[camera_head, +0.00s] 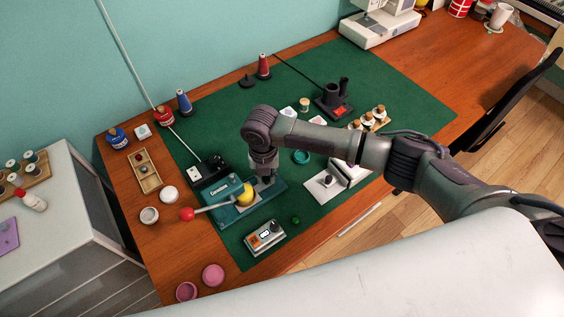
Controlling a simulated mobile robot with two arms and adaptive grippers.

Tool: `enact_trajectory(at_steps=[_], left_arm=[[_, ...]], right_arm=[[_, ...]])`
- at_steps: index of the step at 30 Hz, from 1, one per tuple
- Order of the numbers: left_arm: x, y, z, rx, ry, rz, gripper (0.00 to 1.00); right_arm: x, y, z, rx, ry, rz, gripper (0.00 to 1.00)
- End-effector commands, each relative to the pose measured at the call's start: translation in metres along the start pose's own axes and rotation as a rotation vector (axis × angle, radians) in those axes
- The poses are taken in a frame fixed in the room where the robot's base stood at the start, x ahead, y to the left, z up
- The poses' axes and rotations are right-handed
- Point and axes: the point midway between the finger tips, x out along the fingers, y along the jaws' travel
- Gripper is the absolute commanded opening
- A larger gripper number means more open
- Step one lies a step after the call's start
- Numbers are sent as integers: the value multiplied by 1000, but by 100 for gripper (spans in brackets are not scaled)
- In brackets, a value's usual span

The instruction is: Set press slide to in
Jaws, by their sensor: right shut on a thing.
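The press (219,216) is a teal machine lying on the green mat at the left front of the desk. It has a yellow round part (245,194) and a pale lever that ends in a red knob (187,214). My right gripper (265,180) points down over the right part of the press, just right of the yellow part. It is shut on a small part of the press there, most likely the slide. My fingers and wrist hide most of that part, so how far in it sits cannot be told. My left gripper is not in view.
A power strip (208,172) lies behind the press, and a small boxed device (265,237) stands in front of it. A wooden tray (145,171) and round pots are to the left. A grey-white block (326,186) is to the right, under my right arm.

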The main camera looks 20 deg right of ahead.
Motion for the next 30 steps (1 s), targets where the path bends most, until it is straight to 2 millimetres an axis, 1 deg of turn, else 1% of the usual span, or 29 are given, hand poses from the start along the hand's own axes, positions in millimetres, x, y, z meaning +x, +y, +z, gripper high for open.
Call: enact_trajectory(at_steps=[1, 4, 14, 15, 17, 18, 19, 27, 30], left_arm=[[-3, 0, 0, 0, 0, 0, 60], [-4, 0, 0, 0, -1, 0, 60], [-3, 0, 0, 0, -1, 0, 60], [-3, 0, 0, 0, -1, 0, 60], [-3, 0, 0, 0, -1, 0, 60], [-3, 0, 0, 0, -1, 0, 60], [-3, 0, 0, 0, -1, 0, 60], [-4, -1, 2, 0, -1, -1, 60], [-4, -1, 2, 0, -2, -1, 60]], right_arm=[[-2, 8, -5, -1, 0, 2, 0], [-1, 16, -11, 0, 0, 1, 0], [-1, 20, -13, -1, 0, 5, 0], [0, 20, -13, -1, 1, 5, 27], [0, 20, -13, -1, 1, 5, 37], [0, 20, -13, -1, 1, 5, 44], [0, 20, -13, -1, 0, 4, 46], [-1, 18, -12, 1, -1, 2, 46], [-7, 18, -11, 1, -2, 4, 46]])
